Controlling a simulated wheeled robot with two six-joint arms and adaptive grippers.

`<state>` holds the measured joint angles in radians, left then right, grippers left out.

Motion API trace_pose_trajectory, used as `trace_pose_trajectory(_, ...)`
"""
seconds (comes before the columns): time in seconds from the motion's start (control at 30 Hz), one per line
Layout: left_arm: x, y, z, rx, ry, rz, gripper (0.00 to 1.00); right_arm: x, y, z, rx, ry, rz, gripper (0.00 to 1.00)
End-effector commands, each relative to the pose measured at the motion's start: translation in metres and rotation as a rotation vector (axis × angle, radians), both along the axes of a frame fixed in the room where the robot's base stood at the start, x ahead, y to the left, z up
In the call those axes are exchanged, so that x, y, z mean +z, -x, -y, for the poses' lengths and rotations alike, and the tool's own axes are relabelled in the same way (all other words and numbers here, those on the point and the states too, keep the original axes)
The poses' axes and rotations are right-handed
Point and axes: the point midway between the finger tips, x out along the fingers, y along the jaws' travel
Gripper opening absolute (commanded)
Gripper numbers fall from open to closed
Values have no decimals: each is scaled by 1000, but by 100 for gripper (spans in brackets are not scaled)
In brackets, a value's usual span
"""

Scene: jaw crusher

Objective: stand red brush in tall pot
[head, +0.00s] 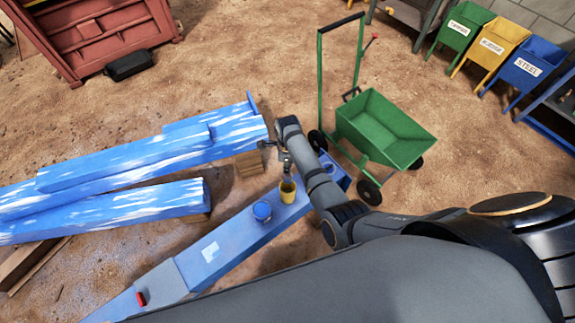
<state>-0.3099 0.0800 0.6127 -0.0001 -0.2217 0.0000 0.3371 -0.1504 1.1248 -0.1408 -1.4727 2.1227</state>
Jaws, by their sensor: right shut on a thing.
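My right gripper (286,168) is above the yellow pot (288,194) on the blue beam. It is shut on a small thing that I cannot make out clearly. A greyish shape runs from the gripper down to the pot's mouth; I cannot tell whether it is in the pot or in front of it. A blue pot (262,211) stands on the beam just left of the yellow one. A small red thing (141,299) is at the beam's lower left end; I cannot tell whether it is a brush. My left gripper is out of view.
The blue beam (236,235) runs diagonally, with a pale patch on it. Painted blue and white beams (110,205) lie to the left on wooden blocks. A green cart (381,130) stands behind my right arm. Green, yellow and blue bins are at the back right. Bare dirt lies between.

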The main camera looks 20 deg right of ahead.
Motion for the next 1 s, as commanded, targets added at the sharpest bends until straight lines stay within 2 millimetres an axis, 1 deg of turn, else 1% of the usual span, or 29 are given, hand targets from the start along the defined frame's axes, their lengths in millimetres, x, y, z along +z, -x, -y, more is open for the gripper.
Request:
trace_pose_trajectory(0.03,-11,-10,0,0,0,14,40,-11,0,0,0,0,0,0)
trace_pose_trajectory(0.1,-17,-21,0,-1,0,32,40,-18,0,0,0,0,0,0)
trace_pose_trajectory(0.2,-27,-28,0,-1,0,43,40,-28,0,0,0,0,0,0)
trace_pose_trajectory(0.3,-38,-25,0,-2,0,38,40,-38,0,0,1,0,0,0)
trace_pose_trajectory(0.37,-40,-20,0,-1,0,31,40,-42,0,0,1,0,0,0)
trace_pose_trajectory(0.53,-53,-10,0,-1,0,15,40,-60,0,0,1,0,0,0)
trace_pose_trajectory(1.0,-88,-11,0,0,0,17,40,-109,0,0,1,0,1,0)
